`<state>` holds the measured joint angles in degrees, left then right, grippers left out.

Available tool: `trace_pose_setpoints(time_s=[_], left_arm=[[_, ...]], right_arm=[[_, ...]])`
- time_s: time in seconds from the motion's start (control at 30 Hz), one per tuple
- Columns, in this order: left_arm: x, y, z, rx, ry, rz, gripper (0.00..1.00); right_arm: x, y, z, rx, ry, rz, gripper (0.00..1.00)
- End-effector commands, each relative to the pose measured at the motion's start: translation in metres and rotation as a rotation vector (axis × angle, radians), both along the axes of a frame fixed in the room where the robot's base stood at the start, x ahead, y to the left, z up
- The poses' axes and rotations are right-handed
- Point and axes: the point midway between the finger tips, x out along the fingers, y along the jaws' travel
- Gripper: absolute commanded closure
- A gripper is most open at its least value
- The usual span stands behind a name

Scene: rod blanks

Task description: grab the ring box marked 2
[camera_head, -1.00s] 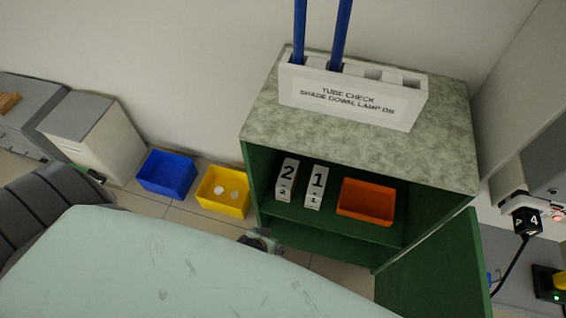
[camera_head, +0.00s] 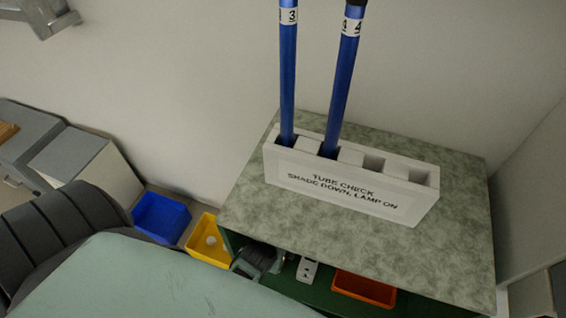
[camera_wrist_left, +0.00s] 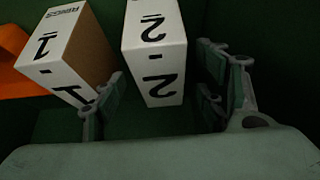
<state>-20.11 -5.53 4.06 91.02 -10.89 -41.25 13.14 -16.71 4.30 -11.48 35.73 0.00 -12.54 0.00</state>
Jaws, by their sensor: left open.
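The ring box marked 2 (camera_wrist_left: 155,50) is white with black numerals and stands on the shelf of the green cabinet. It shows in the left wrist view, ahead of my left gripper (camera_wrist_left: 162,98), whose fingers are open on either side of its near end. I cannot tell whether they touch it. My right gripper is not in view.
An orange bin (camera_head: 364,289) sits on the same shelf. The speckled cabinet top (camera_head: 300,232) overhangs the shelf and carries a white tube rack (camera_head: 300,175) with two blue rods. A yellow bin (camera_head: 203,247) and a blue bin (camera_head: 160,217) are left of the cabinet.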

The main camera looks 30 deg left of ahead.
Motion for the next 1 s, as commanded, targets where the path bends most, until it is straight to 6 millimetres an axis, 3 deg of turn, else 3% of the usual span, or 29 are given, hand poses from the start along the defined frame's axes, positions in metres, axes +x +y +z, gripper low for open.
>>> trace_pose_setpoints(time_s=[0.4, 0.6, 1.0], left_arm=[[0.028, 0.007, -0.04, 0.0, 0.0, -0.001, 0.34], [0.041, 0.01, -0.061, 0.0, -0.001, 0.0, 0.34], [0.042, 0.01, -0.064, 0.0, 0.0, 0.0, 0.34]], right_arm=[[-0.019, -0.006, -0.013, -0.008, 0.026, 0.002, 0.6], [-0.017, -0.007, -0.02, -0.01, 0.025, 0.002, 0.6], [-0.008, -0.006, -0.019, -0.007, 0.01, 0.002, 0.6]])
